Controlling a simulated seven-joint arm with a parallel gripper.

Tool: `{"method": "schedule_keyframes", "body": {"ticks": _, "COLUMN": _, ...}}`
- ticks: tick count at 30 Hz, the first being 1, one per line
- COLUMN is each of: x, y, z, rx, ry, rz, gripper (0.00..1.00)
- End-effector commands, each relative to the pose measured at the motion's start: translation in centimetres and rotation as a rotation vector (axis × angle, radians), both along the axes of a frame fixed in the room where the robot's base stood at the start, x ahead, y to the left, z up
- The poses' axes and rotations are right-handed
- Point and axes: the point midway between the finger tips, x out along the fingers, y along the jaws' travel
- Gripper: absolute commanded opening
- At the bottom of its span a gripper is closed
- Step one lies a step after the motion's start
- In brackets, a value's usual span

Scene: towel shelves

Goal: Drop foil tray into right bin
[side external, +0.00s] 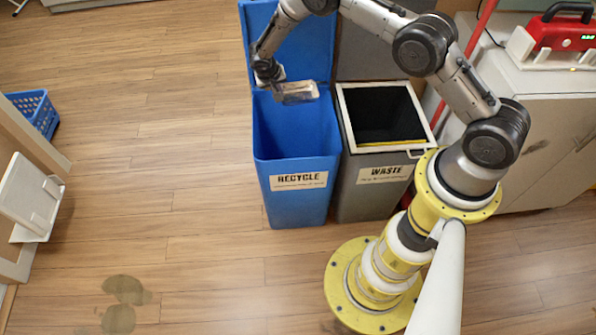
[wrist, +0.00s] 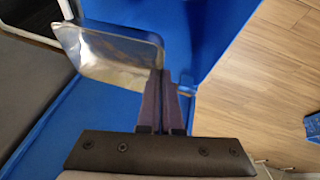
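The foil tray (side external: 298,92) is a small shiny silver tray. It is held above the open mouth of the blue RECYCLE bin (side external: 290,205). In the wrist view the foil tray (wrist: 115,58) reaches out to the left of the fingers. My gripper (side external: 277,85) is shut on the tray's edge, and in the wrist view the fingertips (wrist: 168,80) are close together at its right end. The grey WASTE bin (side external: 376,200) stands to the right of the blue bin, with a white rim and a dark inside.
The blue lid (side external: 287,45) stands raised behind the blue bin. A white cabinet (side external: 545,125) with a red device (side external: 562,33) stands at right. A blue basket (side external: 35,112) is at far left. The wood floor left of the bins is mostly clear.

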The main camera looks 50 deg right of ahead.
Motion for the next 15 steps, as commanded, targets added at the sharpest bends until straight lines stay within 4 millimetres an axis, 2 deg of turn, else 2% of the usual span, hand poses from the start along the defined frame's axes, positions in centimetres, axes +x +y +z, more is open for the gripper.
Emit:
{"method": "schedule_keyframes", "body": {"ticks": 7, "x": 0.0, "y": 0.0, "z": -2.8, "rx": 0.001, "ry": 0.000, "rz": 0.001, "gripper": 0.00}}
{"method": "schedule_keyframes", "body": {"ticks": 15, "x": 0.0, "y": 0.0, "z": -4.2, "rx": 0.000, "ry": 0.000, "rz": 0.000, "gripper": 0.00}}
